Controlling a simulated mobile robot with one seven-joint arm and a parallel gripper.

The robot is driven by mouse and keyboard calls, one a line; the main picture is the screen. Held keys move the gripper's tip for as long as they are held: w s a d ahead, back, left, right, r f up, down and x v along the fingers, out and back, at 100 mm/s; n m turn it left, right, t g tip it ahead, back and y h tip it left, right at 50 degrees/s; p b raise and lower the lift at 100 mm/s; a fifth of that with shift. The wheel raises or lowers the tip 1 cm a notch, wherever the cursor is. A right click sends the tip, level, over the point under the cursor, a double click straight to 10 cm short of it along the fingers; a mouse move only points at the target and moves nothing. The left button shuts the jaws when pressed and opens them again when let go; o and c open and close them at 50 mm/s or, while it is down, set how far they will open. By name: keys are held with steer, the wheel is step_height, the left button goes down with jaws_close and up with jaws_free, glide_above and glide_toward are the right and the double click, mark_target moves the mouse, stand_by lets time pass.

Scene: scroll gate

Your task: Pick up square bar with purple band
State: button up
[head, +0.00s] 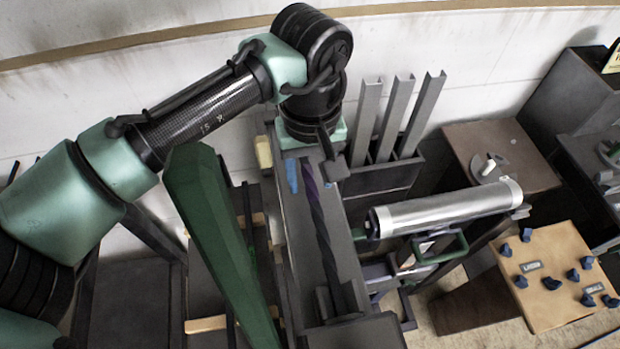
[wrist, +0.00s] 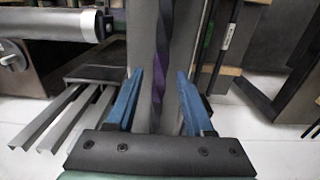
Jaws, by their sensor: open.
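The square bar (head: 324,237) is dark and twisted and lies lengthwise on a long grey bed (head: 350,262). Its purple band (head: 310,184) is near the far end, close to my gripper. In the wrist view the bar (wrist: 164,28) runs down the middle, and the purple band (wrist: 159,68) shows between the fingers. My gripper (wrist: 160,76) is open, with one blue finger on each side of the bar and a visible gap on both sides. In the head view my gripper (head: 310,170) is over the far end of the bed, partly hidden by my wrist.
A silver roller (head: 445,208) lies right of the bed. Several grey angle bars (head: 393,115) stand in a dark holder behind it. A wooden board (head: 556,270) with blue knobs is at the right. A dark rod (wrist: 223,50) stands close beside the bed in the wrist view.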

jaws_close()
steer(key=shift+r, duration=0.15)
stand_by(1.2)
